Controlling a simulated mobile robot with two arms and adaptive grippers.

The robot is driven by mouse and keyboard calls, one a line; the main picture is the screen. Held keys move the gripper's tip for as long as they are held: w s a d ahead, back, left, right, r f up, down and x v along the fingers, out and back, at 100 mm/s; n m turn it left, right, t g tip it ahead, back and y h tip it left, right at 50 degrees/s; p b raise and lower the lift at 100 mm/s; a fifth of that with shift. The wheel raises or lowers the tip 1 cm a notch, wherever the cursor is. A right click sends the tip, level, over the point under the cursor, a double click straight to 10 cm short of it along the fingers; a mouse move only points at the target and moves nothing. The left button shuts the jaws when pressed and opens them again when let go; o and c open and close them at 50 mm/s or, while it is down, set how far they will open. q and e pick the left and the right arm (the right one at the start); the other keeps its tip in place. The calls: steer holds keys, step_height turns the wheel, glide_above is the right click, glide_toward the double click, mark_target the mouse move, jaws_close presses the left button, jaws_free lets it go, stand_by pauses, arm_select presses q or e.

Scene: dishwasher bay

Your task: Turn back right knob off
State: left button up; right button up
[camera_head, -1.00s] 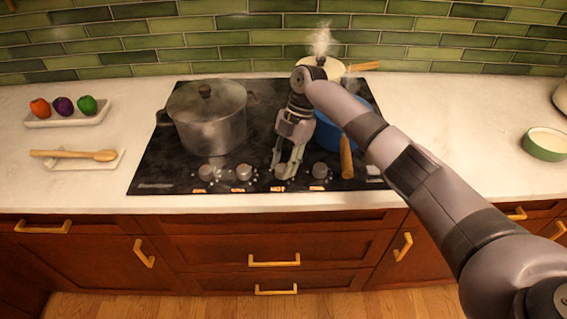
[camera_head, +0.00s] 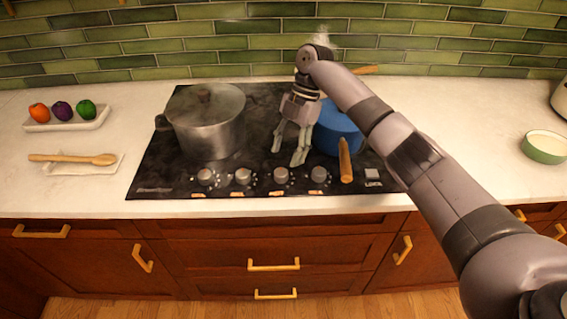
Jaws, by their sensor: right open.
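The black cooktop (camera_head: 160,182) has a row of several silver knobs along its front edge: a far left knob (camera_head: 206,177), a second knob (camera_head: 243,176), a third knob (camera_head: 281,175) and a far right knob (camera_head: 319,174). Orange marks show in front of them. Which one is the back right knob, I cannot tell from the picture. My right gripper (camera_head: 288,154) is open and empty, fingers pointing down, above and behind the third and far right knobs, apart from them. My left gripper is not in view.
A large steel pot (camera_head: 208,122) stands on the left burners. A blue pan (camera_head: 338,131) with a wooden handle (camera_head: 345,161) is close right of my gripper. Another wooden handle (camera_head: 364,70) shows behind my arm, with steam nearby.

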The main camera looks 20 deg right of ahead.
steer(key=v, duration=0.6)
steer(key=shift+r, duration=0.25)
steer(key=shift+d+f, duration=0.1)
